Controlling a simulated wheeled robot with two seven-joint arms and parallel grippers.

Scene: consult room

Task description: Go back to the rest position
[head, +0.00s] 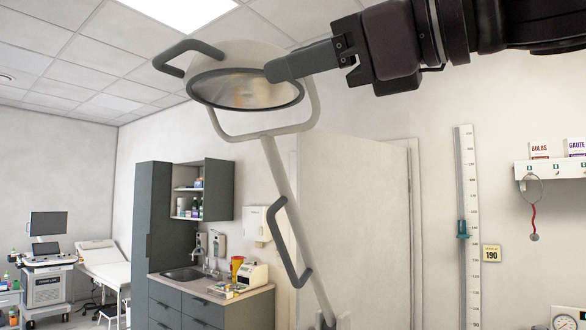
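My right gripper (346,58) comes in from the upper right, high up beside the examination lamp (245,90). Its dark fingertips are at the outer end of the grey handle (300,62) on the lamp's right side. They look close to it or touching it. I cannot tell whether the fingers are closed on it. The lamp head is tilted, with a round glass face, and a second grey handle (185,52) sticks out at its left. My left gripper is not in view.
The lamp's pale arm (285,210) slants down in front of a white door (350,230). A height scale (468,230) and a wall rack (555,168) are at the right. A sink counter (220,300), an ultrasound cart (45,265) and a couch (105,265) stand farther back left.

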